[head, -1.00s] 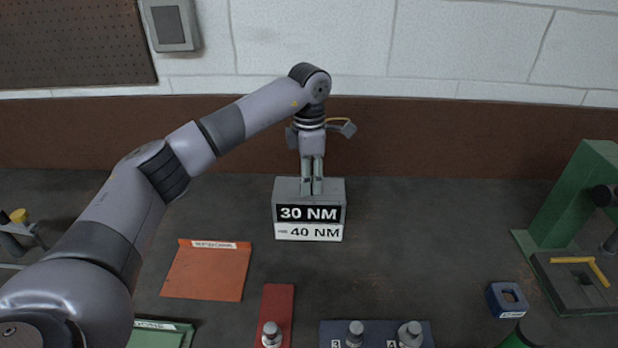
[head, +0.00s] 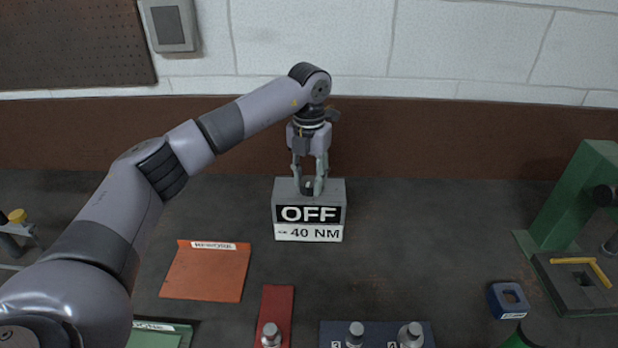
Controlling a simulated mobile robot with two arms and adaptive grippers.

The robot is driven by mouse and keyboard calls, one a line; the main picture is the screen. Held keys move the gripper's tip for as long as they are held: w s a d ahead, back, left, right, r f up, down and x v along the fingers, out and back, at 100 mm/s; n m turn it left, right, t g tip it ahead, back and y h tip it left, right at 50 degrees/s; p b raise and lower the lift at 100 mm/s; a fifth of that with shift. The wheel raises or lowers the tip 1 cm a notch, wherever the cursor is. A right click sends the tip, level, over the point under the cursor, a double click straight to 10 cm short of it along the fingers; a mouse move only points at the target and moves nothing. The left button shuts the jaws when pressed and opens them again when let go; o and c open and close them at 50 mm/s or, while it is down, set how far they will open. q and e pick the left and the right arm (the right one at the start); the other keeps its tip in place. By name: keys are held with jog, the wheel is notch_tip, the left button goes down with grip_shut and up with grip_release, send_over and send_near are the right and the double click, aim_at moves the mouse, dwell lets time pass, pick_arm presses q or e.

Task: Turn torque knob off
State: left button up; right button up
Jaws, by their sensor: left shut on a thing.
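A grey torque box (head: 334,192) stands on the bench in the middle of the head view. Its dark display (head: 308,214) reads OFF in white letters. A white label (head: 308,233) below it reads 40 NM, with smaller text before the number that I cannot read. My left gripper (head: 309,190) points down at the top of the box, its two fingers on either side of the small dark knob (head: 309,187) and shut on it. The fingers partly hide the knob. My right gripper is not in view.
An orange mat (head: 205,272) lies left of the box. A red strip (head: 277,310) and a blue block (head: 375,332) with metal posts are at the front. A blue square part (head: 508,299) and a green press (head: 570,205) stand right. The bench right of the box is clear.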

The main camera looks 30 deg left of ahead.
aim_at(309, 181)
pick_arm(q)
jog(key=shift+n, duration=1.1)
jog(key=shift+r, duration=0.1)
jog(key=o, duration=1.1)
jog(key=shift+o, duration=0.2)
notch_tip(309, 181, up, 12)
